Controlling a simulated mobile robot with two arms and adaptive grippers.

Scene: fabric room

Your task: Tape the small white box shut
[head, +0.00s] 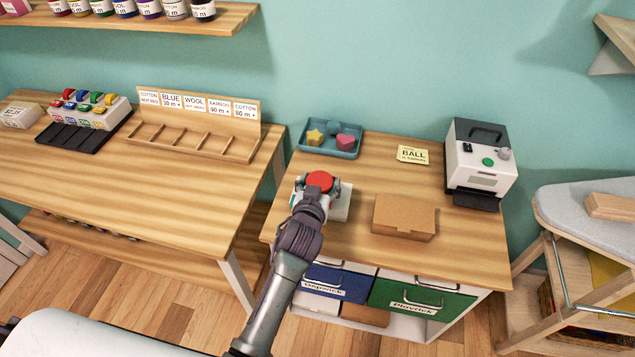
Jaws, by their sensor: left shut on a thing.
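The small white box (341,204) is on the small wooden table, near its left front edge. My left gripper (320,185) is right over it and hides much of it, so I cannot tell whether its lid is closed. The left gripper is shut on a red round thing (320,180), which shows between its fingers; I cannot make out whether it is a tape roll. I cannot tell if the red thing touches the box. My right gripper is not in view.
A brown cardboard box (404,217) is to the right on the same table (465,235). A blue tray (329,145) with small shapes, a yellow note (412,154) and a white-and-black machine (481,160) stand behind. Blue (333,281) and green (420,297) drawers are below.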

